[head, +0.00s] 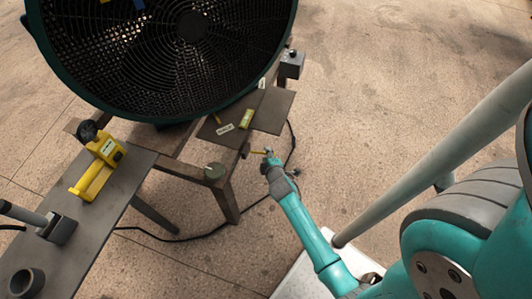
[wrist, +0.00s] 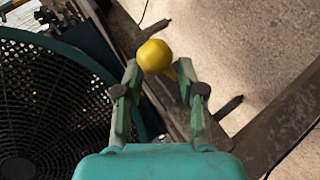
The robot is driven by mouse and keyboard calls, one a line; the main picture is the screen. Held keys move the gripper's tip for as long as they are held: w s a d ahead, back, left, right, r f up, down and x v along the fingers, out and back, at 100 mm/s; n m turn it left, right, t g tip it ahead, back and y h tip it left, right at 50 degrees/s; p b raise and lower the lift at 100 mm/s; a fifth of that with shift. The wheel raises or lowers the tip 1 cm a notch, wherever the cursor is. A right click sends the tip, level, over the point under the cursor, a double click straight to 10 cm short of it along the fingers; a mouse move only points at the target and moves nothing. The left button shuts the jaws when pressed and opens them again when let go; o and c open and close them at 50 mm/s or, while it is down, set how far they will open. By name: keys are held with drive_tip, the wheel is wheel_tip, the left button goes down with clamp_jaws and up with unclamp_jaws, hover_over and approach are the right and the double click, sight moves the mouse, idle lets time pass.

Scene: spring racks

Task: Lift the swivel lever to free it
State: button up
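The swivel lever shows in the wrist view as a yellow ball knob (wrist: 154,56) with a yellow shaft running back between my fingers. In the head view a small yellow piece (head: 258,152), seemingly the same lever, sticks out beside the stand's frame. My gripper (wrist: 157,75) has its fingers spread, one on each side of the lever. The knob lies close to the left fingertip, and a gap shows on the right. I cannot tell whether the left finger touches it. In the head view my gripper (head: 268,155) is small, at the lever's end.
A large dark green fan (head: 190,40) stands above the metal frame, behind the lever. A dark plate (head: 270,110) with small labels is on the frame. A grey bench (head: 110,215) at left holds a yellow tool (head: 95,175). A black cable lies on the floor.

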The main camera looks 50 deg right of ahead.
drive_tip(key=v, duration=0.9)
drive_tip(key=shift+r, duration=0.15)
